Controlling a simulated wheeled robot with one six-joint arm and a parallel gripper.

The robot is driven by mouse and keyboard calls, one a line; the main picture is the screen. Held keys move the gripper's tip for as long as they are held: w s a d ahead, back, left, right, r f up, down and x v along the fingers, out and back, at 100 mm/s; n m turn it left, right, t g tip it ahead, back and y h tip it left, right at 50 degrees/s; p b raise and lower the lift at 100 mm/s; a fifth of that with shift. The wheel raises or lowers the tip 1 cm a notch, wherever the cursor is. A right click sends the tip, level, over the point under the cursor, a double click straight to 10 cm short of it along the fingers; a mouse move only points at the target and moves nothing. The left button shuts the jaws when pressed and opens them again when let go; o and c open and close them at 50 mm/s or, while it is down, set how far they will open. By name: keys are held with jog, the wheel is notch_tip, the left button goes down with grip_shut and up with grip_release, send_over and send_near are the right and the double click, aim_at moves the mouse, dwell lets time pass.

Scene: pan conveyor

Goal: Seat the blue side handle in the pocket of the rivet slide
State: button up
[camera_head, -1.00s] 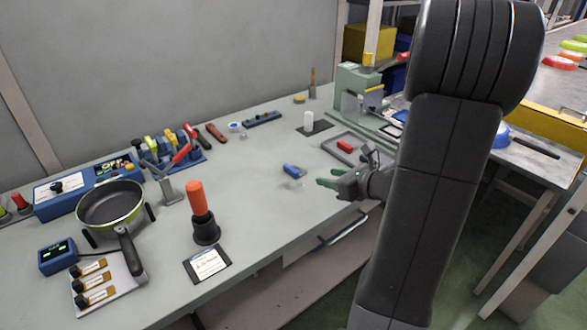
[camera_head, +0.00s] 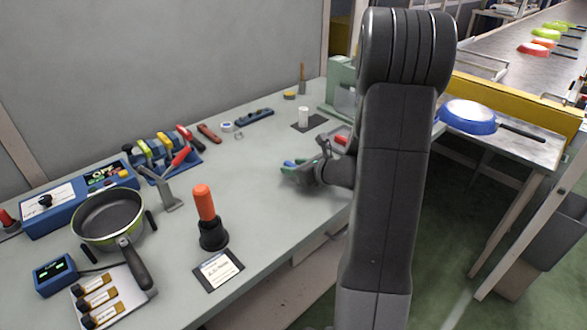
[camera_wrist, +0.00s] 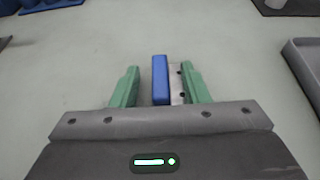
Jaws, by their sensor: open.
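The blue side handle (camera_wrist: 160,80) lies on the grey bench between the two green fingers of my gripper (camera_wrist: 162,72) in the wrist view. A metal plate with dark holes (camera_wrist: 177,83) runs along its right side. The fingers are open, with a gap on each side of the part. In the head view my gripper (camera_head: 288,169) is low over the bench, and a bit of the blue handle (camera_head: 290,162) shows at its fingertips. A green machine (camera_head: 341,88) stands at the back right, partly hidden by my arm. I cannot make out the rivet slide's pocket.
A grey tray (camera_wrist: 305,62) edges the wrist view at right; a red piece (camera_head: 341,140) shows beside my arm. A pan (camera_head: 108,217), an orange-handled tool (camera_head: 205,205) and a tool rack (camera_head: 165,155) stand left. The bench between is clear.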

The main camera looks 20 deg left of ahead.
grip_shut()
jog(key=shift+r, duration=0.1)
notch_tip(320, 180, up, 10)
jog(key=p, duration=0.3)
jog(key=w+d+m+t+h+p, duration=0.2)
jog(key=w+d+m+h, duration=0.1)
jog(key=d, duration=0.7)
jog(key=w+d+f+m+t+h+p, duration=0.1)
jog(key=w+d+m+t+h+p, duration=0.1)
jog(key=d, duration=0.8)
jog(key=w+d+m+t+h+p, duration=0.3)
jog(key=w+d+m+t, duration=0.1)
jog(key=d, duration=0.6)
jog(key=shift+w+f+m+h, duration=0.3)
jog(key=shift+w+f+m, duration=0.15)
jog(key=shift+m, duration=0.25)
